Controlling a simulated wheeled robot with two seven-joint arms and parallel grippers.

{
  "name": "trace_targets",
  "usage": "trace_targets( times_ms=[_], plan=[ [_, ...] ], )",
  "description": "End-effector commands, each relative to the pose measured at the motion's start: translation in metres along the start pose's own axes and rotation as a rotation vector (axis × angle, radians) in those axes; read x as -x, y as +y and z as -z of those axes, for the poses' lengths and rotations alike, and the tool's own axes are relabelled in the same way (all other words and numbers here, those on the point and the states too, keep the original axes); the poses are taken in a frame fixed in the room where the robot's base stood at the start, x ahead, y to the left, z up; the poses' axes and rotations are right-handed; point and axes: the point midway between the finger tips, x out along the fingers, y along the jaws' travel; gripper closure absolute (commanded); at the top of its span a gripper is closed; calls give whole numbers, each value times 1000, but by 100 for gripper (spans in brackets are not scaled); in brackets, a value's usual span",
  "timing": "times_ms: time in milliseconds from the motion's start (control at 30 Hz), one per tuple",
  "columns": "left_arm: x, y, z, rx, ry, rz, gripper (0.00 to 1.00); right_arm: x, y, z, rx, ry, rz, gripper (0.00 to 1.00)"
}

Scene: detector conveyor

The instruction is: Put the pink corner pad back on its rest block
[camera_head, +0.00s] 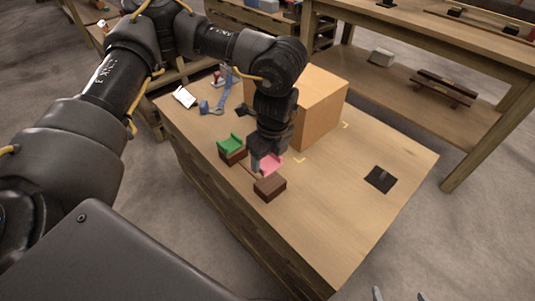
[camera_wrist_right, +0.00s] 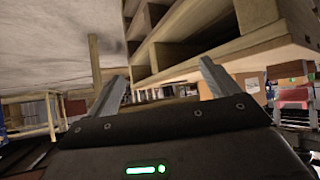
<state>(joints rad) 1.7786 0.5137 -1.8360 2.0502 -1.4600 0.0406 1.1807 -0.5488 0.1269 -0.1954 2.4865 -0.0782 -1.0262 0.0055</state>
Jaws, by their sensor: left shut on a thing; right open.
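The pink corner pad (camera_head: 272,163) is in the jaws of my left gripper (camera_head: 260,163), just above or at the wooden table top; the gripper hides part of it. A bare dark brown rest block (camera_head: 269,188) stands just in front of the pad, nearer the table's front edge. My left gripper points down and is shut on the pad. I cannot tell whether the pad touches the table. My right gripper (camera_wrist_right: 160,85) is open and empty in the right wrist view; its fingertips also show at the bottom edge of the head view (camera_head: 400,295).
A green corner pad (camera_head: 231,144) sits on a second brown block (camera_head: 232,158) left of the gripper. A large cardboard-coloured box (camera_head: 318,105) stands close behind my left gripper. A black plate (camera_head: 380,179) lies at right. The table's right part (camera_head: 340,215) is mostly clear.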

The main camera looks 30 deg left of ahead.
Motion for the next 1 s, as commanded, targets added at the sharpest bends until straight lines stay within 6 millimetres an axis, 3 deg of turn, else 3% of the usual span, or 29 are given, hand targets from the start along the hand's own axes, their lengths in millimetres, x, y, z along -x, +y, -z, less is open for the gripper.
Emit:
trace_targets(
  times_ms=[433,1000],
  plan=[
    [-19,0,2,0,0,0,63,-2,-18,38,29,230,47,13],
    [-20,0,3,0,0,1,63,-2,-20,44,32,260,54,13]
  ],
)
